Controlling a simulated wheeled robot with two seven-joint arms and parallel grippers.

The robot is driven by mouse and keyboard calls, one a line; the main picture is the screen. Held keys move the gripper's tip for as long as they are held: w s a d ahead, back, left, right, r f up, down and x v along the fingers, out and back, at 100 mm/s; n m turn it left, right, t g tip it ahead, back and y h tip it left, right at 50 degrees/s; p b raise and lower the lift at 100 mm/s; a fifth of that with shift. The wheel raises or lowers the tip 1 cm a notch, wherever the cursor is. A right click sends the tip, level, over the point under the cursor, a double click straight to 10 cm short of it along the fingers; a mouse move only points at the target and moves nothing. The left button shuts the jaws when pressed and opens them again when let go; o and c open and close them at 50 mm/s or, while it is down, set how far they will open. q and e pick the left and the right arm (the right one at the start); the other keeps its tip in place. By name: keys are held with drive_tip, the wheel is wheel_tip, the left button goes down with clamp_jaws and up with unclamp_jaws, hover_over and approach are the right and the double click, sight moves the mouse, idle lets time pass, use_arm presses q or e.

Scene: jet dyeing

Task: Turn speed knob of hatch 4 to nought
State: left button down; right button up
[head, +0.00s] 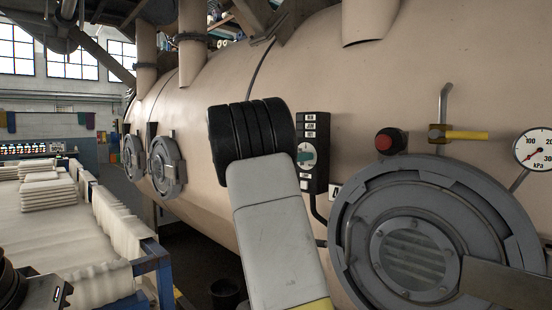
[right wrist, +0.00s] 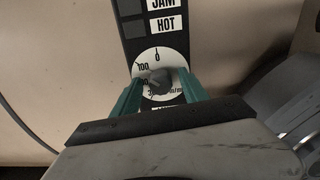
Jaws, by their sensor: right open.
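The speed knob (right wrist: 159,82) is a small grey knob on a round white dial (right wrist: 144,60), with 0 at the top and other numbers around it. Its pointer direction is not clear. My right gripper (right wrist: 161,78) has its teal fingers open, one on each side of the knob; contact cannot be made out. In the head view the right gripper (head: 306,156) is at the dial on the black control panel (head: 316,124), partly behind my wrist. The hatch (head: 375,207), round and grey, is right of the panel. My left gripper's fingers do not show.
A red button (head: 391,141), a yellow-handled valve (head: 466,135) and a kPa gauge (head: 537,149) are on the beige vessel (head: 300,65) to the right. More hatches (head: 165,166) sit farther left. A blue-framed cart (head: 150,272) with white cloth stands at lower left.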

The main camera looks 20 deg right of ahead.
clamp_jaws()
drive_tip(key=shift+m, duration=0.3)
drive_tip(key=shift+f+m, duration=0.1)
drive_tip(key=shift+m, duration=4.6)
unclamp_jaws()
